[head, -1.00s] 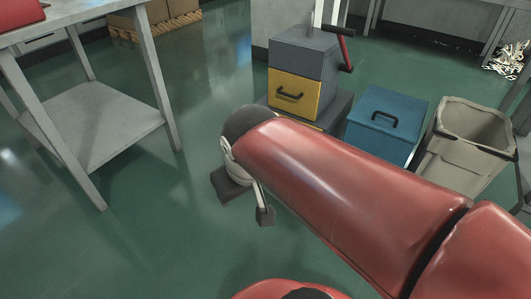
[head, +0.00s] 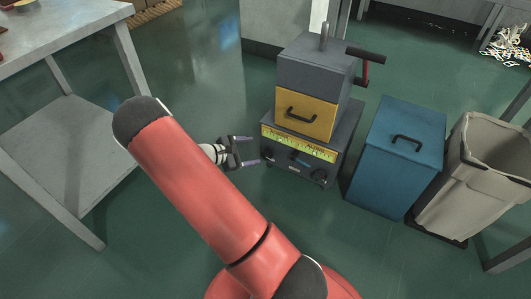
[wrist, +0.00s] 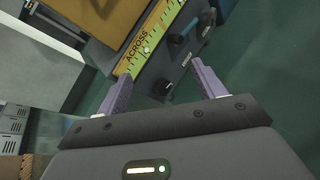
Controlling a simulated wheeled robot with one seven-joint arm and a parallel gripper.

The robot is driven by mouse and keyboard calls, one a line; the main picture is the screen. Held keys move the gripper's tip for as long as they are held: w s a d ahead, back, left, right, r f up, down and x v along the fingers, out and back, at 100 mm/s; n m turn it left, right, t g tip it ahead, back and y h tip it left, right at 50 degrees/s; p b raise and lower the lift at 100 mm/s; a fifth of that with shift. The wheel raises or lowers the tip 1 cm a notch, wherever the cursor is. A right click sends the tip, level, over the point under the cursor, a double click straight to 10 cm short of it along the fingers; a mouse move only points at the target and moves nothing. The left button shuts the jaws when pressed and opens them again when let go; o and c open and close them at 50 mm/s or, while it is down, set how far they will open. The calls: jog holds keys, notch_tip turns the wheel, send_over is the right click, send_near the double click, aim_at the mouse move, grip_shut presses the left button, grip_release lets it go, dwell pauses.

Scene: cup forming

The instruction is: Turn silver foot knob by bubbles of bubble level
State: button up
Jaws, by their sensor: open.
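The machine's dark grey base (head: 340,150) carries a yellow-green bubble level strip (head: 290,141) along its front, under a yellow drawer (head: 305,115). In the wrist view the strip (wrist: 151,38) reads "ACROSS" and shows a pale round bubble (wrist: 146,50). I cannot make out a silver foot knob for certain. My gripper (head: 247,150) is open and empty, left of the base front. In the wrist view its purple-grey fingers (wrist: 161,71) point toward the base, apart from it.
A blue bin (head: 395,155) with a black handle and an open beige bin (head: 490,180) stand right of the machine. A grey table (head: 60,45) with a lower shelf stands at the left. A red-black lever (head: 366,68) sticks out from the machine's top. Green floor lies clear between.

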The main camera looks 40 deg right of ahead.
jog(key=w+d+f+n+t+h+p, duration=0.2)
jog(key=d+f+n+t+h, duration=0.15)
jog(key=f+n, duration=0.4)
jog(key=n+t, duration=0.5)
jog(key=n, duration=0.2)
send_near(265, 156)
jog(key=x, duration=1)
jog(key=shift+d, duration=0.2)
jog(key=shift+c, duration=0.2)
jog(key=c, duration=1)
jog(key=shift+o, duration=0.2)
jog(key=shift+f+n, duration=0.1)
jog(key=shift+n, duration=0.15)
jog(key=shift+n+b, duration=0.4)
jog(key=shift+n, duration=0.1)
